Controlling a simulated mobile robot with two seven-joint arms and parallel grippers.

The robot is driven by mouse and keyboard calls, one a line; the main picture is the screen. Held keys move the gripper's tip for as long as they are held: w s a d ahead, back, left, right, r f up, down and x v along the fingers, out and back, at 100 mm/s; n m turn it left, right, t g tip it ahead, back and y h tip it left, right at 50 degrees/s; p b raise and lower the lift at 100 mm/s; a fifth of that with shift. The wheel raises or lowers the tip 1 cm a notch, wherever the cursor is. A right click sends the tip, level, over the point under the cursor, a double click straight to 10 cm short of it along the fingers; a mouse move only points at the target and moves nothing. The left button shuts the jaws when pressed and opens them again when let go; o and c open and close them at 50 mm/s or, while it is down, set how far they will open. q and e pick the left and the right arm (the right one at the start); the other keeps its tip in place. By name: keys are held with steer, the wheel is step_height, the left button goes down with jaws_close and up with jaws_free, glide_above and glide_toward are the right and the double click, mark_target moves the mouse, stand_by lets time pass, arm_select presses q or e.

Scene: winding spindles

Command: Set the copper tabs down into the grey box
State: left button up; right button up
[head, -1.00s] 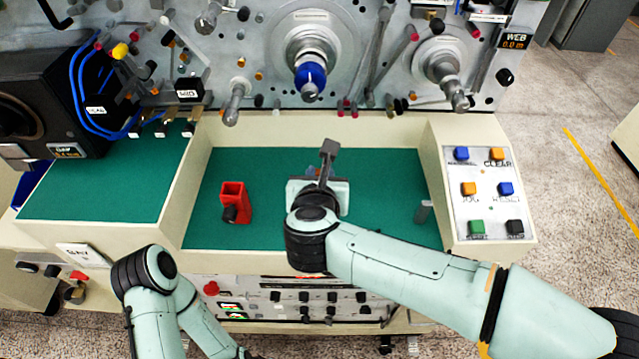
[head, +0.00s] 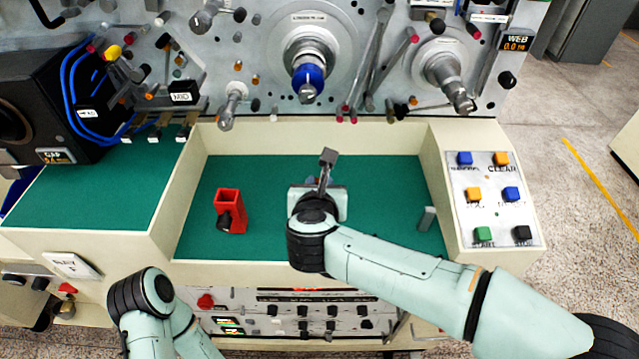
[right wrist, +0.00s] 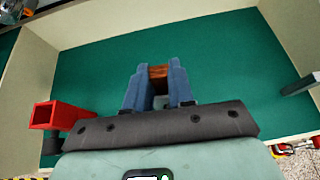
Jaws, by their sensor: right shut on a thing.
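My right gripper (right wrist: 159,78) has blue fingers, shut on a copper-brown tab (right wrist: 158,71) above the green floor of a cream-walled tray. I cannot tell whether it is one tab or several. In the head view the wrist mostly hides the fingers and the tab. A small grey upright piece (head: 427,218) stands on the right side of the tray, and it also shows at the right edge of the right wrist view (right wrist: 299,86). I cannot tell if it is a box. My left arm comes in at lower left, its gripper out of the picture.
An open red box (head: 230,210) with a dark knob stands in the left part of the tray (head: 300,140). A machine panel with spindles (head: 307,80) rises behind. A button panel (head: 493,199) is at right. Green floor between gripper and grey piece is clear.

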steer(key=shift+f, duration=0.15)
steer(key=o, duration=0.9)
steer(key=v, duration=1.3)
steer(key=shift+s, duration=0.15)
